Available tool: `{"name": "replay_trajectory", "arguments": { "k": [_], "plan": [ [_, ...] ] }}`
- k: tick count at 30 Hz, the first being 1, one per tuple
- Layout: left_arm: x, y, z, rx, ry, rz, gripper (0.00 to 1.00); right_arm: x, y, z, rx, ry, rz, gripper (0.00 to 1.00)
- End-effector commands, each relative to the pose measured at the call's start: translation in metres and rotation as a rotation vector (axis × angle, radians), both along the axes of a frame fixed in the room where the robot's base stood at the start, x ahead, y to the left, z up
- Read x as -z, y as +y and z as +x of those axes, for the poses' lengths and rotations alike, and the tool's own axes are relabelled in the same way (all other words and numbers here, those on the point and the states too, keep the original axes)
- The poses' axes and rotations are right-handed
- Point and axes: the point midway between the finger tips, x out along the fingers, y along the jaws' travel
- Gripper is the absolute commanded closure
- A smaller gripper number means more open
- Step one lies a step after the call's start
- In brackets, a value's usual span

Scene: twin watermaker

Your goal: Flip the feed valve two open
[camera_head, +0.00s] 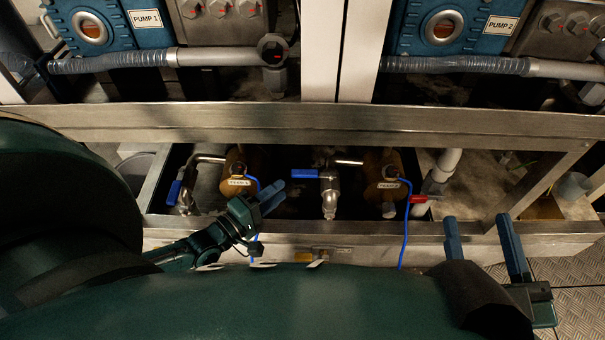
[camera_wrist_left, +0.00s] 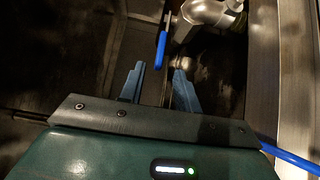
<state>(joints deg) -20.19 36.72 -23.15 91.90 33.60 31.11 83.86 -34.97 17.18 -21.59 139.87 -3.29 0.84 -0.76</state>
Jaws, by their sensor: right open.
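The middle valve has a blue lever handle (camera_head: 305,173) pointing left from its metal body (camera_head: 329,192), beside the right brown canister (camera_head: 382,165). That canister's tag seems to read FEED-2, but the print is tiny. My left gripper (camera_head: 277,193) is open, just left of and below this handle. In the left wrist view the blue handle (camera_wrist_left: 161,50) stands beyond the open fingers (camera_wrist_left: 159,80), roughly in line with the gap; I see no contact. My right gripper (camera_head: 481,237) is open and empty at the lower right, away from the valves.
Another blue handle (camera_head: 174,192) is at the left, by the left brown canister (camera_head: 236,165). A red handle (camera_head: 424,198) is at the right. A steel beam (camera_head: 300,122) spans above the valve recess, and a front rail (camera_head: 370,230) runs below. Blue hoses (camera_head: 405,240) hang in front.

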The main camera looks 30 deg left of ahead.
Motion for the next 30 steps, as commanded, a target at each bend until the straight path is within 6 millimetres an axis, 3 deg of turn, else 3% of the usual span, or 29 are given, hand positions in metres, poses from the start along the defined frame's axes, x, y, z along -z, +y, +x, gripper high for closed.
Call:
{"name": "replay_trajectory", "arguments": {
  "k": [6, 12, 25, 30],
  "plan": [
    [0.002, -0.016, 0.046, 0.0, -0.004, 0.001, 0.67, 0.002, 0.002, 0.001, -0.018, -0.022, 0.029, 0.48],
    [0.002, -0.025, 0.073, 0.0, -0.002, 0.003, 0.67, -0.011, 0.001, 0.006, -0.021, -0.109, 0.022, 0.48],
    [0.0, -0.029, 0.083, 0.001, 0.0, 0.002, 0.67, -0.02, 0.0, 0.008, -0.021, -0.157, 0.02, 0.48],
    [0.0, -0.029, 0.083, 0.001, 0.0, 0.002, 0.8, -0.02, 0.0, 0.008, -0.022, -0.156, 0.02, 0.48]
  ]
}}
